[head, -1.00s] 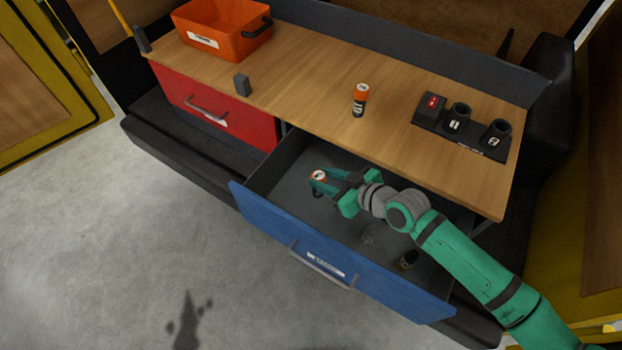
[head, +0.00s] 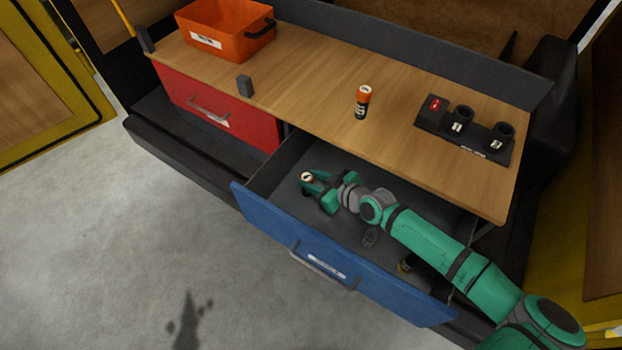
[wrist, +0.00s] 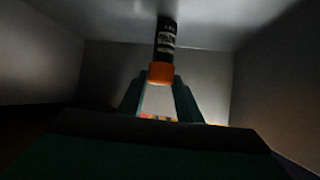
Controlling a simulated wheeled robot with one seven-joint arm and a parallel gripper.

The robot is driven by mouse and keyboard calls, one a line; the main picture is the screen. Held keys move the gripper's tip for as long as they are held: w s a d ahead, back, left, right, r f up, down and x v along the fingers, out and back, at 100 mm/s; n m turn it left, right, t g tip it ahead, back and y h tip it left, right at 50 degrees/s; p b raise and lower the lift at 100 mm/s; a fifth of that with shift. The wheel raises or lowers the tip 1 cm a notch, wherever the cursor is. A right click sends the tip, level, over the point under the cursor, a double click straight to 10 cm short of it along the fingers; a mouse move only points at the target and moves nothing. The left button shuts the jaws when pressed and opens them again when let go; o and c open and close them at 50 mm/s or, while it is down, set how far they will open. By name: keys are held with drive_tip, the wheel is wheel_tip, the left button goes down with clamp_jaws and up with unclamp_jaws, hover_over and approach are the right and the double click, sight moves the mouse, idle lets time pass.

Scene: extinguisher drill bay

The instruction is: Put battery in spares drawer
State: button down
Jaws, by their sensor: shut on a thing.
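My gripper (head: 316,185) is inside the open blue drawer (head: 322,268), toward its left part. It is shut on a battery (head: 307,177), whose light top end shows in the head view. In the wrist view the battery (wrist: 163,45) has a black labelled body and an orange end, between the green fingers. Whether it touches the drawer floor cannot be told. A second battery (head: 362,102), orange and black, stands upright on the wooden counter.
A black holder (head: 465,137) with two round cups and a red-marked block is on the counter's right. An orange bin (head: 226,35) and small grey block (head: 244,85) are at the left. The red drawer (head: 222,112) is shut. Small items lie in the blue drawer's right part.

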drive_tip(key=shift+d, duration=0.3)
drive_tip(key=c, duration=1.3)
unclamp_jaws()
drive_tip(key=shift+s+f, duration=0.1)
drive_tip(key=shift+f, duration=0.05)
drive_tip(key=shift+a, duration=0.1)
drive_tip(key=shift+r, duration=0.2)
drive_tip(key=v, duration=1.2)
drive_tip(key=shift+a+r, duration=0.1)
